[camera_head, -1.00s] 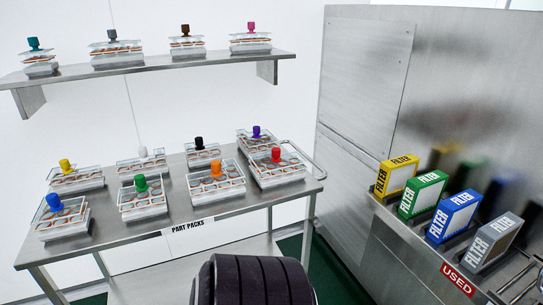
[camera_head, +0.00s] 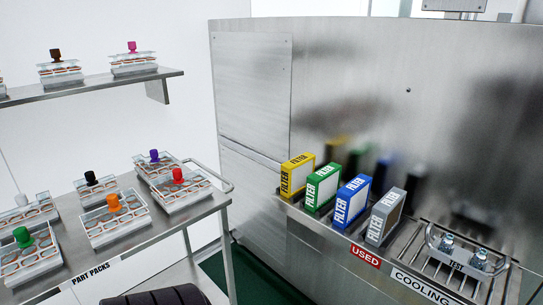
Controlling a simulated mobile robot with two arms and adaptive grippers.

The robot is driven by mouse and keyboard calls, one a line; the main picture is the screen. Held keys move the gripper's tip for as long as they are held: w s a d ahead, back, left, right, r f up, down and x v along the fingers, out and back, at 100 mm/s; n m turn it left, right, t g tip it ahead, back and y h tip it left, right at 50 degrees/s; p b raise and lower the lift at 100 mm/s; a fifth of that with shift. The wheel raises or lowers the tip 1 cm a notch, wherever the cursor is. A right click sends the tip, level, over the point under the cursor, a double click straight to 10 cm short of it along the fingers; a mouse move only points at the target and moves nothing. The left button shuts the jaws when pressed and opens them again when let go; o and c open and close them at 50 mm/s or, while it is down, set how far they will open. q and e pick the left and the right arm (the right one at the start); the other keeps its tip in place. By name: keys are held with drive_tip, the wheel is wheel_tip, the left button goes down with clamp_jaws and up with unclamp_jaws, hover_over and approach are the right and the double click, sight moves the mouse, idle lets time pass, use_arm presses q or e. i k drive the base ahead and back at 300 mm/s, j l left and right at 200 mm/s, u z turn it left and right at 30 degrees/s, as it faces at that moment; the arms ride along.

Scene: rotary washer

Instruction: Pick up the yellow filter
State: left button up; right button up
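The yellow filter (camera_head: 298,176) stands upright in the rack marked USED, at the left end of a row of filters. It is a box with a yellow frame and the word FILTER on its top and side. A green filter (camera_head: 322,187) stands just to its right, with a small gap between them. Neither of my grippers is in view.
A blue filter (camera_head: 352,200) and a grey filter (camera_head: 385,216) continue the row. A cart (camera_head: 150,252) with several part packs stands at left, below a shelf (camera_head: 110,88). A steel wall (camera_head: 440,130) rises behind the filters.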

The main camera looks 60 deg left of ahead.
sight(294, 173)
drive_tip(key=u, duration=1.7)
